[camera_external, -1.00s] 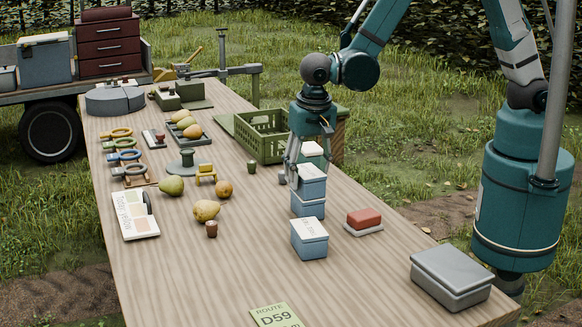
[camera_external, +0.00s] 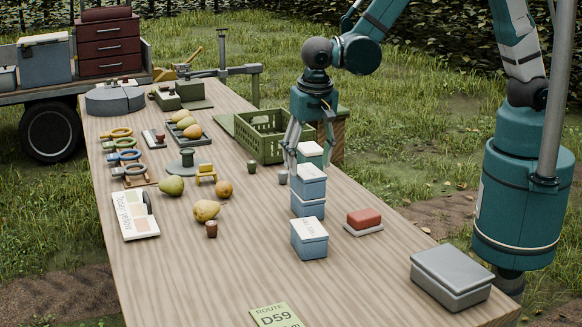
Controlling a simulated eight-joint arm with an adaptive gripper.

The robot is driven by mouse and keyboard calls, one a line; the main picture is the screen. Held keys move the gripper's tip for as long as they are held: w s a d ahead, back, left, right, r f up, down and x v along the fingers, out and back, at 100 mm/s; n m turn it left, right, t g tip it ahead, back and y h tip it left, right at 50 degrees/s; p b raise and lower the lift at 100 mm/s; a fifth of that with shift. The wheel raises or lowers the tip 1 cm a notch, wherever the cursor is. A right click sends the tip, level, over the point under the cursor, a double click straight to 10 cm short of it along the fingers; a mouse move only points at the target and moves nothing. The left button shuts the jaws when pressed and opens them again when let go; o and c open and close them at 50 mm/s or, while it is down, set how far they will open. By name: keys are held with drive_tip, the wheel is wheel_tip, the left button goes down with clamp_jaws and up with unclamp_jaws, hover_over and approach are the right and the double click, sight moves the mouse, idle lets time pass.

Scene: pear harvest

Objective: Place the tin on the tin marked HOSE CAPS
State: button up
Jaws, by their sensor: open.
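A blue tin with a pale lid (camera_external: 308,187) sits on another blue tin (camera_external: 308,208), forming a stack right of the table's middle. A separate blue tin (camera_external: 309,243) with small lettering on its lid stands nearer the camera. A green tin with a white lid (camera_external: 311,152) shows just above the stack in the picture; I cannot tell whether it rests on it or stands behind. My gripper (camera_external: 309,155) points down with its fingers open, seen to either side of the green tin. I cannot read HOSE CAPS on any tin.
A red block on a grey base (camera_external: 364,220) and a grey metal box (camera_external: 451,275) lie to the right. A green crate (camera_external: 262,136) stands behind. Pears (camera_external: 206,210) and small cups lie left.

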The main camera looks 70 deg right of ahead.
sight(312, 172)
wheel_tip(312, 172, up, 8)
drive_tip(key=shift+s+a+p, duration=0.3)
drive_tip(key=shift+s+a, duration=0.15)
idle(0.8)
drive_tip(key=s+d+r+n+t+y, duration=0.1)
drive_tip(key=s+d+r+n, duration=0.1)
drive_tip(key=d+r, duration=0.55)
drive_tip(key=s+d+r+n+t, duration=0.1)
drive_tip(key=s+d+r+n, duration=0.3)
drive_tip(key=d, duration=0.6)
drive_tip(key=s+d+r+n+t, duration=0.3)
drive_tip(key=s+d, duration=0.6)
drive_tip(key=d, duration=0.4)
drive_tip(key=shift+s+d+r+t, duration=0.3)
drive_tip(key=shift+r+t, duration=0.2)
drive_tip(key=shift+r, duration=0.6)
idle(2.2)
